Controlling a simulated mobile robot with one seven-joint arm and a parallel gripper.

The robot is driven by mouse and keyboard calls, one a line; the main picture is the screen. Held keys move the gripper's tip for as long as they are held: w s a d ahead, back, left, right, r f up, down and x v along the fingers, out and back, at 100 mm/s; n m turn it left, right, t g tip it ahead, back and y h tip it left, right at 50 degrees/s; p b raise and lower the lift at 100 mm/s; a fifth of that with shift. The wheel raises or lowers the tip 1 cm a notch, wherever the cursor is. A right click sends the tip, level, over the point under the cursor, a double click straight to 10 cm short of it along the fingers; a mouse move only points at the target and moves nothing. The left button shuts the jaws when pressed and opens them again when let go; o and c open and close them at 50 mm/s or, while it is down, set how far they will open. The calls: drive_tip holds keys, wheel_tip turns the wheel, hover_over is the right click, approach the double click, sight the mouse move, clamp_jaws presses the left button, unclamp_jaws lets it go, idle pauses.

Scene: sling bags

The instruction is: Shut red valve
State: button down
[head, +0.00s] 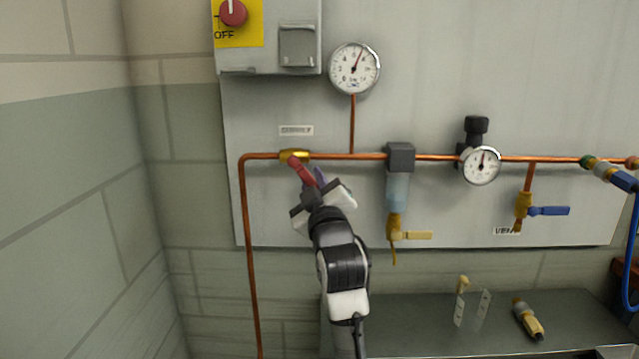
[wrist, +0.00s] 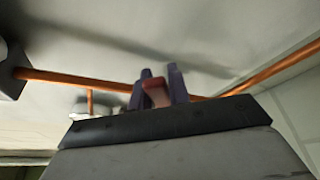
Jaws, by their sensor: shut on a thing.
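The red valve has a brass body (head: 295,156) on the copper pipe at the left of the panel. Its red handle (head: 301,169) slants down and to the right from the body in the head view. My gripper (head: 315,180) is at the lower end of this handle and is shut on it. In the wrist view the red handle (wrist: 156,95) shows between the two dark fingers of my gripper (wrist: 158,88). The brass body is hidden in the wrist view, and the fingers cover the handle's lower end in the head view.
A filter with a yellow-handled valve (head: 410,235) hangs right of my gripper. A blue-handled valve (head: 548,211) and a gauge (head: 481,165) are farther right. A vertical copper pipe (head: 248,250) runs down on the left. A loose brass fitting (head: 527,319) lies on the bench (head: 420,315).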

drive_tip(key=shift+a+f+m+t+h, duration=0.25)
drive_tip(key=shift+a+m+h, duration=0.5)
drive_tip(key=shift+m, duration=1.05)
drive_tip(key=shift+a+f+m+t+h, duration=0.2)
drive_tip(key=shift+a+m+h, duration=0.3)
drive_tip(key=shift+m+h, duration=0.9)
drive_tip(key=shift+a+f+m+t+h, duration=0.25)
drive_tip(key=shift+a+m+h, duration=0.3)
drive_tip(key=shift+m, duration=1.65)
drive_tip(key=shift+a, duration=0.1)
drive_tip(key=c, duration=1.3)
unclamp_jaws()
drive_tip(key=b+v, duration=0.3)
drive_tip(key=v, duration=1)
drive_tip(key=shift+s+f, duration=0.15)
drive_tip(key=shift+s, duration=0.2)
